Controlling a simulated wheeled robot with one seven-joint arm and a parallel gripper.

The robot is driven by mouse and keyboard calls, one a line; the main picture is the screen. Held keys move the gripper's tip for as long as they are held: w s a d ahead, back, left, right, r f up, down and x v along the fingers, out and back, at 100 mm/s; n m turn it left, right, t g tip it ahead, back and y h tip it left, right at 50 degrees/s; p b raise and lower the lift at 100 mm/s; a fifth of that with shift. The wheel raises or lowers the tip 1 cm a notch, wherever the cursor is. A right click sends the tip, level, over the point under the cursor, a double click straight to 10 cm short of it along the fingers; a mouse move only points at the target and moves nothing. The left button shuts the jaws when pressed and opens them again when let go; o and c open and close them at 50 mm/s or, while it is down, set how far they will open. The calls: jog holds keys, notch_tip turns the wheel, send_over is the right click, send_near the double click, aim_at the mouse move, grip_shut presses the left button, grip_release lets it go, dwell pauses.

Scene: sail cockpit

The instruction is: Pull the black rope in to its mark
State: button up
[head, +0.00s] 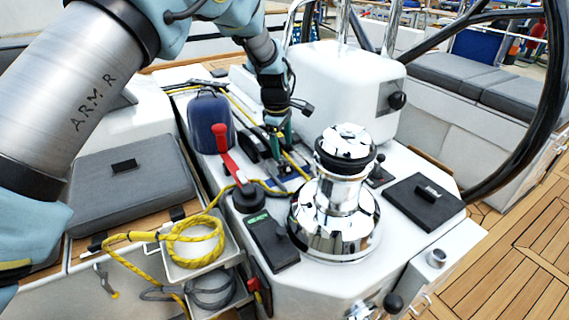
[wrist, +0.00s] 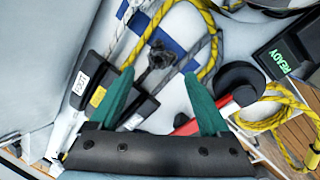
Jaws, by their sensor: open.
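My gripper (head: 281,135) is above the console, between the blue rounded housing and the silver winch. In the wrist view its two green fingers (wrist: 157,76) are spread apart with nothing held between them. A dark grey-black rope (wrist: 199,52) runs over the white deck beyond the fingertips, close to a black knot-like fitting (wrist: 160,55). A blue strip (wrist: 187,64) lies by this rope; I cannot tell whether it is the mark. In the head view my gripper hides part of this area. A dark grey rope (head: 211,289) is coiled in the lower bin.
The silver winch (head: 335,205) stands right of my gripper. A red-handled lever (head: 226,150) rises at left, near the blue housing (head: 208,115). Yellow rope (head: 196,240) lies coiled in the upper bin. A black panel (wrist: 285,55) reads READY. A black steering wheel (head: 540,125) stands at right.

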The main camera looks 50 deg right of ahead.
aim_at(284, 164)
jog(key=f, duration=0.2)
jog(key=d+f+p, duration=0.1)
jog(key=f, duration=0.2)
jog(key=f+p, duration=0.1)
jog(key=f, duration=0.2)
jog(key=shift+w+d+f, duration=0.25)
jog(key=shift+d, duration=0.05)
jog(key=shift+c, duration=0.3)
grip_shut()
